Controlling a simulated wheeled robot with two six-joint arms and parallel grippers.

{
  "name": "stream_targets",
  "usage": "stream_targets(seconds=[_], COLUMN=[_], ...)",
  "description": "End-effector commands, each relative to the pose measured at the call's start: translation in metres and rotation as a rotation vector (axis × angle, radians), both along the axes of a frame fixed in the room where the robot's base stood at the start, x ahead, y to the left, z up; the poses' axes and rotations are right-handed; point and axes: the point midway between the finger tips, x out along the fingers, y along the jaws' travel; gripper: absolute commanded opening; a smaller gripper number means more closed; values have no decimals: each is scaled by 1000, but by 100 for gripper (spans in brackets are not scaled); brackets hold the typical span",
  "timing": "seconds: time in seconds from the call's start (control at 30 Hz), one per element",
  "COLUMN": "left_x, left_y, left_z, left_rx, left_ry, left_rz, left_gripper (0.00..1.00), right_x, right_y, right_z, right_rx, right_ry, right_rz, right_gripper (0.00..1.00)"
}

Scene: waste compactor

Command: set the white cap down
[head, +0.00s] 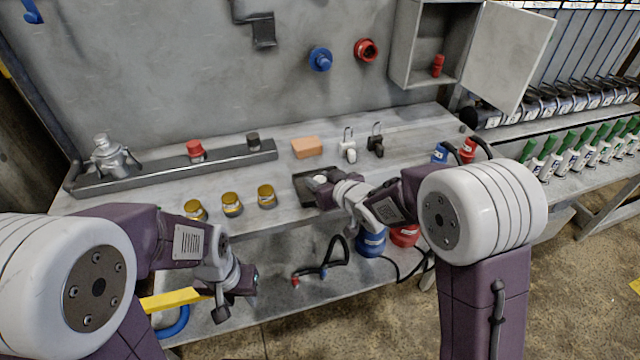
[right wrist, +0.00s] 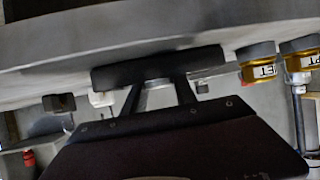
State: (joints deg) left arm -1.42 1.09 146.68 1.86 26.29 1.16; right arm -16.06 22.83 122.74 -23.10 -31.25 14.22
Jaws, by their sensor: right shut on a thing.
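The white cap (head: 320,179) shows as a small pale round thing at the tip of my right gripper (head: 328,184) in the head view. A dark square tray (head: 303,192) lies at the bench's front edge, just below and around it. My right gripper is shut on the cap. In the right wrist view a whitish bit of the cap (right wrist: 158,83) shows between the two dark fingers; the rest is hidden. I cannot tell if the cap touches the tray. My left gripper (head: 222,305) hangs low in front of the bench; its finger opening is unclear.
Gold-lidded jars (head: 232,204) stand left of the tray. An orange block (head: 306,147), a white padlock (head: 347,148) and a black padlock (head: 375,143) lie behind it. A yellow bar (head: 172,299) is beside my left gripper. Bare bench lies between jars and block.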

Motion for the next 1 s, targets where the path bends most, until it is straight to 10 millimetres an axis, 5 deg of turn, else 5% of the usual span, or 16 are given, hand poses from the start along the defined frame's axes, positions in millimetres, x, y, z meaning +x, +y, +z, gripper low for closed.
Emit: stream_targets(seconds=[0.27, 0.3, 0.4, 0.77, 1.0], left_x=[0, 0, 0, 0, 0], left_y=[0, 0, 0, 0, 0], left_z=[-3, -3, -2, 4, 12], left_rx=[0, 0, 0, 0, 0], left_ry=[0, 0, 0, 0, 0], left_rz=[0, 0, 0, 0, 0], left_gripper=[36, 36, 36, 36, 36], right_x=[0, 0, 0, -1, -39], right_y=[0, 0, 0, 0, -22], right_z=[-3, -3, -2, 5, 28], right_rx=[0, 0, 0, 0, 1], right_ry=[-1, -1, 0, 0, -3], right_rz=[0, 0, 0, 1, -2], right_gripper=[0, 36, 55, 55, 55])
